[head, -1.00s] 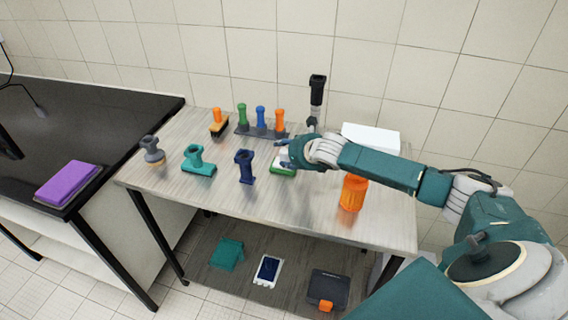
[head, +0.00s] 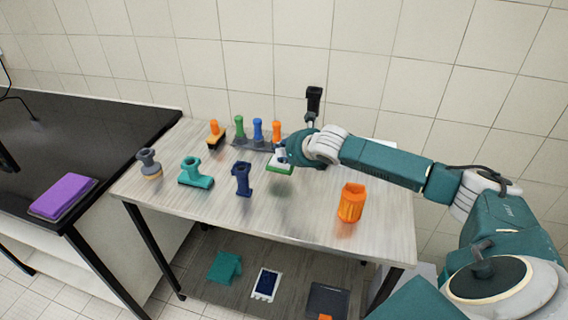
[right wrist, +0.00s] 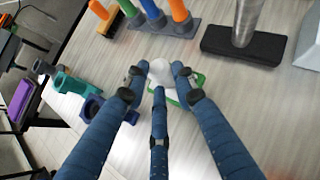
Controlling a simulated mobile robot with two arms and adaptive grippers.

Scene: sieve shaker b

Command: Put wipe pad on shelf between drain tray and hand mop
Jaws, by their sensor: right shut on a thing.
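My right gripper (head: 286,152) is shut on a white-and-green pad with a white knob, which I take for the wipe pad (head: 279,168). It hangs just above the table, with a shadow below it. In the right wrist view the fingers (right wrist: 158,78) close around the white knob (right wrist: 161,70), and a green edge (right wrist: 199,92) shows beside them. On the lower shelf (head: 212,296) lie a teal piece (head: 224,266), a white tray-like piece with a dark blue face (head: 265,284) and a dark box (head: 327,299). I cannot tell which are the drain tray and hand mop. My left gripper is not in view.
The table holds a grey tool (head: 149,164), a teal tool (head: 195,174), a navy tool (head: 242,180), an orange container (head: 351,203), an orange-handled brush (head: 215,134) and a rack of handles (head: 258,143). A purple pad (head: 62,196) lies on the black counter. The table's front middle is clear.

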